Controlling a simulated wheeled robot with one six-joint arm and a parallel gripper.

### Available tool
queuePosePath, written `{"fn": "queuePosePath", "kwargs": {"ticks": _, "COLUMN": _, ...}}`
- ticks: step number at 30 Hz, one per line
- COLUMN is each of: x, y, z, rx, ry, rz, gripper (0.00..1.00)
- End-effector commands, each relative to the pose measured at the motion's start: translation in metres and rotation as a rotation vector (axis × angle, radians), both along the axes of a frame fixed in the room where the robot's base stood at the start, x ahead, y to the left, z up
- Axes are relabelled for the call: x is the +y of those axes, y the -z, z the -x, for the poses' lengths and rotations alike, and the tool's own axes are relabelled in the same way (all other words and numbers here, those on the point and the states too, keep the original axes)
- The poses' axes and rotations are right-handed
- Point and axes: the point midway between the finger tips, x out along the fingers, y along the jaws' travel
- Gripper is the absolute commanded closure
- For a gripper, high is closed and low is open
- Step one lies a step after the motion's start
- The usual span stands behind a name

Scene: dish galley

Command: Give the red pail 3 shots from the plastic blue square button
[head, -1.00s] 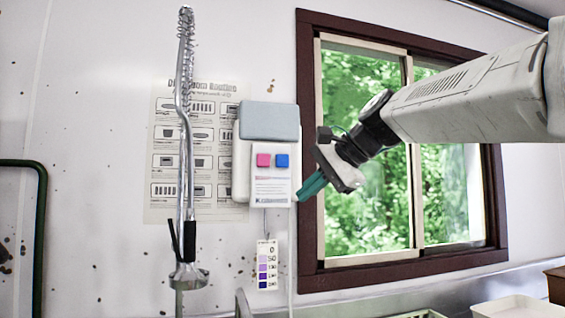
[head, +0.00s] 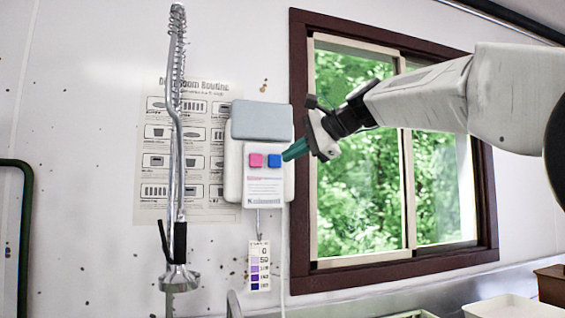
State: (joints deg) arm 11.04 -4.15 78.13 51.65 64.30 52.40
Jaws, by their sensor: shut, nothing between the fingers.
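My gripper (head: 286,156) has teal fingers, shut and empty. Its tips are at the right edge of the blue button in the picture; I cannot tell whether they touch it. The red pail is not in view.
A chrome spray hose (head: 177,150) hangs left of the dispenser, before a poster (head: 150,185). A colour test strip (head: 259,266) hangs below it. A brown-framed window (head: 300,200) is on the right. A white tub (head: 500,308) and a brown box (head: 551,285) stand lower right.

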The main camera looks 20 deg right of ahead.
Motion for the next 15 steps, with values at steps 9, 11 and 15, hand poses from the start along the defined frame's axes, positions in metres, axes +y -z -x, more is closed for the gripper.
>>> {"fn": "queuePosePath", "kwargs": {"ticks": 9, "x": 0.0, "y": 0.001, "z": -0.046, "rx": 0.002, "ry": -0.001, "rz": 0.001, "gripper": 1.0}}
{"fn": "queuePosePath", "kwargs": {"ticks": 11, "x": 0.0, "y": 0.001, "z": -0.054, "rx": 0.0, "ry": -0.001, "rz": 0.001, "gripper": 1.0}}
{"fn": "queuePosePath", "kwargs": {"ticks": 15, "x": -0.001, "y": 0.001, "z": -0.067, "rx": 0.001, "ry": 0.001, "rz": 0.001, "gripper": 1.0}}
